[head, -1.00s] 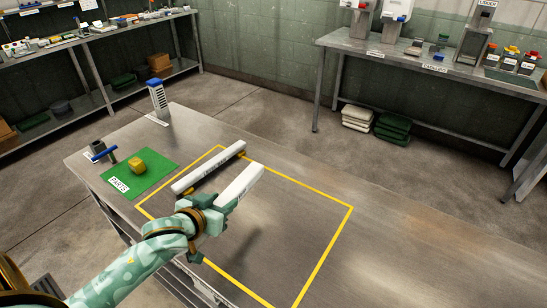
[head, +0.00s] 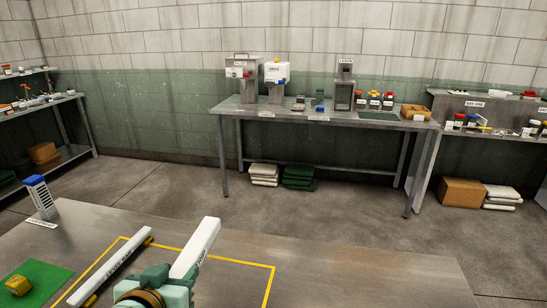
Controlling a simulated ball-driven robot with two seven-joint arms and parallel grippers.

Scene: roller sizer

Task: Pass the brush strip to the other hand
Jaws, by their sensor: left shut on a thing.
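A long white strip, which I take to be the brush strip (head: 197,247), has small dark lettering on its side. My left gripper (head: 168,276) is shut on its near end, low in the middle of the head view. The strip points away from me, up and to the right, held over the table. The held end is hidden by the gripper. My right gripper is out of view.
A yellow lump (head: 19,285) sits on a green mat (head: 48,278). The table's right side is clear.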

